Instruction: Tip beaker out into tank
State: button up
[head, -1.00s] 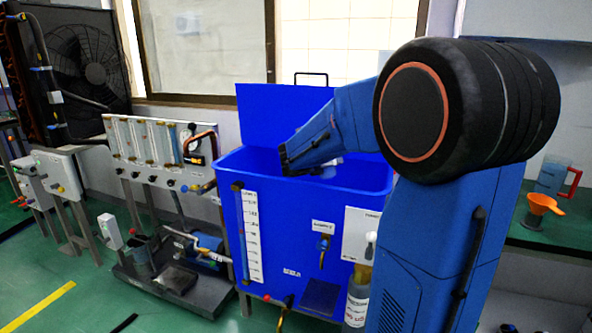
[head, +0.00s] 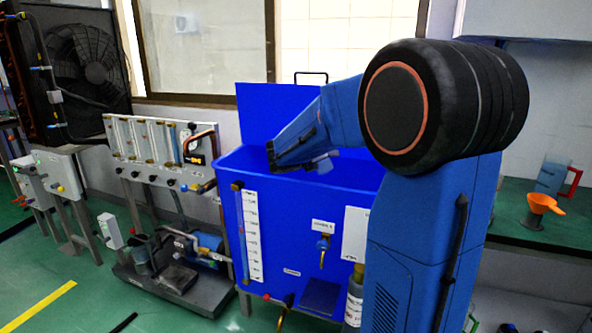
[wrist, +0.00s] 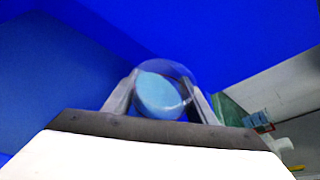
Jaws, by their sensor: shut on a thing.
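The tank (head: 290,228) is a large blue open-topped box with its lid raised at the back. My gripper (wrist: 160,95) is shut on the clear beaker (wrist: 180,73), with one finger on each side, in the wrist view. A light blue round patch fills much of the beaker; I cannot tell whether it is liquid or the base. In the head view the beaker (head: 322,166) shows as a small pale tilted shape below my wrist, over the tank's opening. The fingers are hard to make out there. The tank's inside floor is hidden by its front wall.
A bench at right holds an orange funnel (head: 543,204) and a jug with a red handle (head: 553,178). A flowmeter panel (head: 160,152) stands left of the tank. The raised lid (head: 262,112) stands behind my wrist.

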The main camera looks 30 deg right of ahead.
jog(key=shift+w+a+r+n+h, duration=0.25)
jog(key=shift+w+r+n+h, duration=0.1)
jog(key=shift+n, duration=0.15)
dwell(0.5)
jog(key=shift+r+n+g+h+p, duration=0.3)
jog(key=shift+r+n+h, duration=0.15)
jog(key=shift+r+n, duration=0.35)
jog(key=shift+r+n+g+h+p, duration=0.15)
jog(key=shift+r+n+g+h, duration=0.25)
jog(key=shift+n, duration=0.6)
dwell(2.0)
jog(key=shift+f+n+h+p, duration=0.3)
jog(key=shift+n+h, duration=0.1)
jog(key=shift+n, duration=0.4)
dwell(0.6)
jog(key=shift+w+a+r+n+h, duration=0.3)
jog(key=shift+w+a+r+n, duration=0.15)
jog(key=shift+w+n, duration=0.15)
dwell(0.6)
jog(key=shift+r+n, duration=0.15)
jog(key=shift+n, duration=0.25)
